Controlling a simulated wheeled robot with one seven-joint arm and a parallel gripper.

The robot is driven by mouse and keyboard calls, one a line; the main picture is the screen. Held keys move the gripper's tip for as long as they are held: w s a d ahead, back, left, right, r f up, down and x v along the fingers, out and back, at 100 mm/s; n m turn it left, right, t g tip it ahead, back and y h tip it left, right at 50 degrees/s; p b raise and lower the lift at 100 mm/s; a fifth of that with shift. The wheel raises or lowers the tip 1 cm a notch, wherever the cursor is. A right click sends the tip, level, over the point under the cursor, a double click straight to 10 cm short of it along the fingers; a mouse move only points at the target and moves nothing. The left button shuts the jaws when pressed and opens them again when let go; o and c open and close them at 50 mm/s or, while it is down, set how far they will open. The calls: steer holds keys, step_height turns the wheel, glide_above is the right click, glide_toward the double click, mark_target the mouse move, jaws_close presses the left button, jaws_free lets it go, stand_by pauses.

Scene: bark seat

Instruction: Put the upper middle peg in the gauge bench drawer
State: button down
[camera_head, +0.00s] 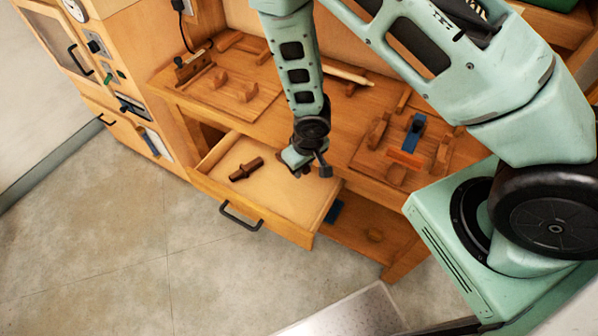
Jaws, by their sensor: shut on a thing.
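The bench drawer (272,199) is pulled open, with a black bar handle on its front. A dark brown peg (246,169) lies in it on the left, on its side and clear of my gripper. My gripper (304,169) is over the right part of the drawer, pointing down. It is shut on a small dark piece, mostly hidden by the jaws. I cannot tell from this view which peg that piece is, or whether it touches the drawer floor.
The wooden bench (345,115) stands behind the drawer. A board with wooden blocks, a blue piece (414,135) and an orange piece (404,158) is on the right. Another wooden board (226,96) is on the left. The floor (110,240) in front is clear on the left.

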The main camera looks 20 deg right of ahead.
steer(key=shift+g, duration=0.3)
steer(key=shift+w+f+b, duration=0.2)
steer(key=shift+f+b, duration=2.5)
steer(key=shift+f, duration=0.65)
steer(key=shift+w+f+b, duration=0.2)
steer(key=shift+f+b, duration=2.5)
steer(key=shift+f, duration=0.6)
steer(key=c, duration=1.2)
jaws_free()
steer(key=shift+r, duration=0.1)
